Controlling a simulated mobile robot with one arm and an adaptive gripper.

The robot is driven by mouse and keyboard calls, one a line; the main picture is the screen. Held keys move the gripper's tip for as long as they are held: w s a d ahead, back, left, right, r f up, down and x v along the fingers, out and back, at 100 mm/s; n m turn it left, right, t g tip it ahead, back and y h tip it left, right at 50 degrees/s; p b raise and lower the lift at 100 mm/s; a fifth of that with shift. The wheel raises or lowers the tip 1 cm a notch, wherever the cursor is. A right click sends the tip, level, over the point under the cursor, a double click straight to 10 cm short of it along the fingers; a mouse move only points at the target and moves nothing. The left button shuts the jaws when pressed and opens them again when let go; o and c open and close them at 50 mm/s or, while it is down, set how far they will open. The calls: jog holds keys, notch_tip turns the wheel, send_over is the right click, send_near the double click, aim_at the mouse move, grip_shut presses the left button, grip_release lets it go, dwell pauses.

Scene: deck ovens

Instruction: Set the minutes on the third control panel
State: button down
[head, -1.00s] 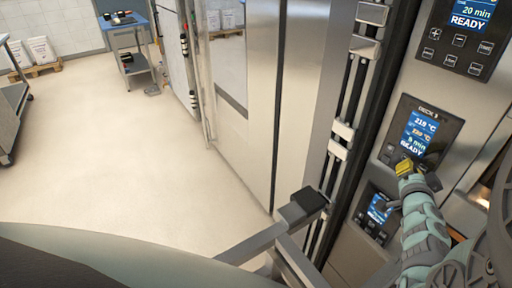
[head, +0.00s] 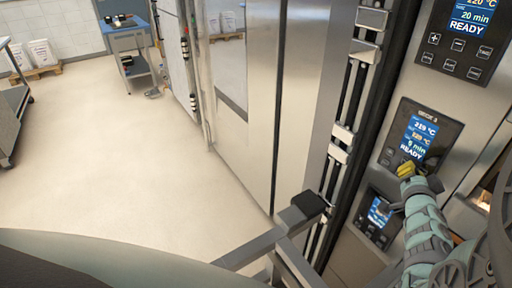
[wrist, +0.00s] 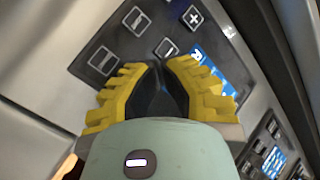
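The third control panel (head: 422,137) is a dark plate with a lit blue screen (head: 417,138). The screen shows temperatures, a small minutes value that is hard to read, and READY. My gripper (head: 406,168) has yellow-edged fingers, which look closed together and empty, at the panel's lower-left button area. The wrist view shows the panel's buttons (wrist: 138,20) close ahead, with a plus button (wrist: 193,17) beyond the fingertips. My gripper (wrist: 161,68) partly covers the lower panel and part of the screen (wrist: 208,68) there. I cannot tell whether a fingertip touches a button.
Another panel (head: 467,40) reading 20 min and READY is above, and a lower panel (head: 376,217) is below. A vertical rail (head: 342,135) and steel doors stand left of the panels. The floor (head: 100,150) is clear; a blue-topped cart (head: 125,22) stands far back.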

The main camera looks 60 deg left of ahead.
jog(key=shift+w, duration=0.3)
jog(key=shift+s, duration=0.15)
dwell(0.5)
jog(key=shift+s+p, duration=0.5)
jog(key=shift+s, duration=0.1)
jog(key=shift+r+p, duration=0.15)
jog(key=shift+p, duration=0.15)
jog(key=shift+w, duration=0.35)
